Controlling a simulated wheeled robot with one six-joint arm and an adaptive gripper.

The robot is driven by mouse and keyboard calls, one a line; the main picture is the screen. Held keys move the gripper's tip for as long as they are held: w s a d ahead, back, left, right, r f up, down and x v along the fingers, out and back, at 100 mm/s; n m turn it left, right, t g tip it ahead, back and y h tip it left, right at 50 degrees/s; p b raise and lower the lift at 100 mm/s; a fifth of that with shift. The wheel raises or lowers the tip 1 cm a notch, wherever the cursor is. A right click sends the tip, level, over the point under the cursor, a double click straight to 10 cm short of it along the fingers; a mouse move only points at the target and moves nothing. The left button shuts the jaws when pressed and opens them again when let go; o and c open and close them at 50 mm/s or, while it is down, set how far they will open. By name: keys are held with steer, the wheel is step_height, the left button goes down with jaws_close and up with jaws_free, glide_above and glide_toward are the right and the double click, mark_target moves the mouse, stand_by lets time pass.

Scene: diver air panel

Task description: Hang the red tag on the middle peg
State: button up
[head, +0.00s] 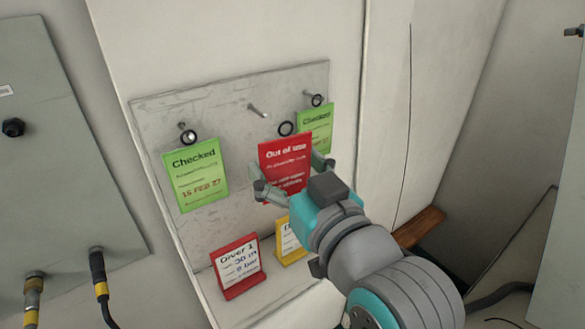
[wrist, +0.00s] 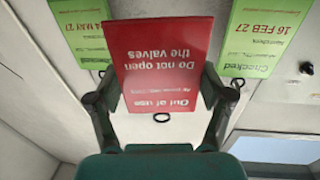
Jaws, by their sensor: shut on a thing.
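The red "Out of use" tag (head: 285,158) is held between the two fingers of my gripper (head: 292,172), in front of the grey panel. Its dark ring (head: 286,128) sticks up above its top edge. The bare middle peg (head: 258,111) is up and left of this ring in the head view, with a visible gap between them. In the wrist view the red tag (wrist: 163,50) appears upside down between the fingers (wrist: 161,88), with its ring (wrist: 162,117) below it. The middle peg cannot be made out there.
A green "Checked" tag (head: 195,175) hangs at the left peg (head: 184,126). Another green tag (head: 316,128) hangs at the right peg (head: 317,100), partly behind the red tag. Red-framed (head: 238,267) and yellow-framed (head: 290,242) cards stand below. A grey cabinet (head: 60,150) is at left.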

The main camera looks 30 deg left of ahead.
mark_target(256, 140)
steer(key=shift+x, duration=1.35)
steer(key=shift+w+a+f, duration=0.1)
steer(key=shift+w+a, duration=0.15)
steer(key=shift+a, duration=0.65)
steer(key=shift+w+a+f, duration=0.1)
steer(key=shift+w+a, duration=0.1)
steer(key=shift+a, duration=0.7)
steer(key=shift+f, duration=0.2)
stand_by(1.1)
steer(key=o, duration=0.8)
steer(key=shift+o, duration=0.2)
steer(key=shift+v, duration=3.75)
steer(key=shift+w, duration=0.1)
